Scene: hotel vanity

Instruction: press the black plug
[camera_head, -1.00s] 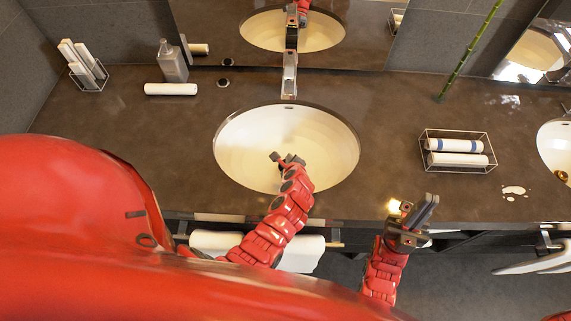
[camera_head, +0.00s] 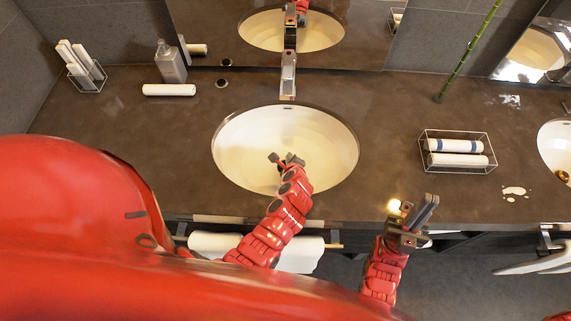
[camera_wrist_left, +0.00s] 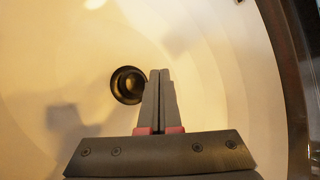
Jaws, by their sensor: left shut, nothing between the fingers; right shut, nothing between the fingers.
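The black plug (camera_wrist_left: 128,85) is a round dark disc with a ring around it at the bottom of the cream sink basin (camera_head: 240,152). My left gripper (camera_wrist_left: 160,72) is shut and empty, its two dark fingertips together over the basin. In the left wrist view the fingertips lie just right of the plug, and the left finger overlaps its right edge. I cannot tell the height between them. In the head view my left gripper (camera_head: 285,159) is over the basin and mostly hides the plug. My right gripper (camera_head: 425,212) is shut and empty by the counter's front edge.
A faucet (camera_head: 288,75) stands behind the basin. A soap bottle (camera_head: 170,62), a rolled towel (camera_head: 169,90) and a holder (camera_head: 86,78) are at the left. A wire basket with rolls (camera_head: 457,150) and a green stalk (camera_head: 466,55) are at the right.

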